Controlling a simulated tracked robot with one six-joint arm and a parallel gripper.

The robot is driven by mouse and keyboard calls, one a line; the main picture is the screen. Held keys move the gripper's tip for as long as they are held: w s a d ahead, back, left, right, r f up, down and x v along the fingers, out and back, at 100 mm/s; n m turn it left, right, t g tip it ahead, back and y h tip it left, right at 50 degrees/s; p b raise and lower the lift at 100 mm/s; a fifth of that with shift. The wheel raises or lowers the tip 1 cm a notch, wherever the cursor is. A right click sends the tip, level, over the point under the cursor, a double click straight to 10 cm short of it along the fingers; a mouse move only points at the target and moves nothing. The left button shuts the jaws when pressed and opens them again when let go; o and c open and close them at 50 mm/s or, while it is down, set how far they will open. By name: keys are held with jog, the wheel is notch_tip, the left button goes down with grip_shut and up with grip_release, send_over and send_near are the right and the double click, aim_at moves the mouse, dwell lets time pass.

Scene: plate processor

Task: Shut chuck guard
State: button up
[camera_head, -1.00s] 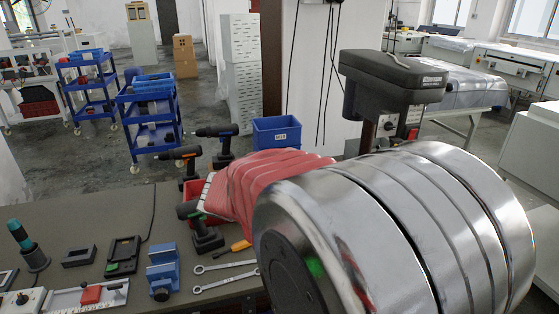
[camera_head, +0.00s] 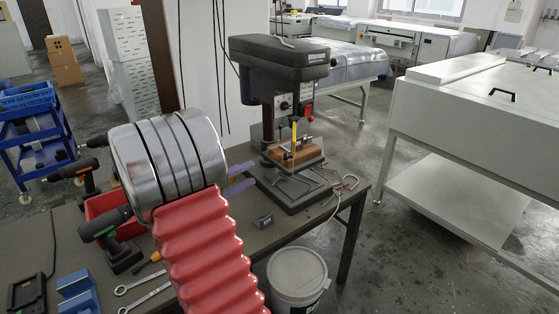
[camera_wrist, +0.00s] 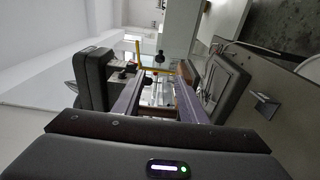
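The drill press (camera_head: 282,72) stands on the workbench, with its dark head over a base plate. The chuck guard shows as a thin yellow edge (camera_head: 294,134) below the head; in the wrist view its yellow bars (camera_wrist: 153,67) form an angled shape beyond the fingertips. I cannot tell how far the guard is swung. My gripper (camera_head: 248,178) is left of the press in the head view, partly hidden by my arm. In the wrist view its two purple fingers (camera_wrist: 160,88) are apart, with nothing held between them, pointing at the press.
A wooden block (camera_head: 303,157) is under the drill. A red bin (camera_head: 110,212) and cordless drills are at the left of the workbench (camera_head: 258,235). A white bucket (camera_head: 297,275) stands below the bench's front edge. A large white machine (camera_head: 470,110) is to the right.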

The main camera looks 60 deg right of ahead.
jog(key=x, duration=1.3)
jog(key=shift+s+d, duration=0.25)
jog(key=shift+d, duration=0.1)
jog(key=shift+c, duration=0.3)
jog(key=c, duration=0.9)
grip_shut()
jog(key=shift+a+f, duration=0.1)
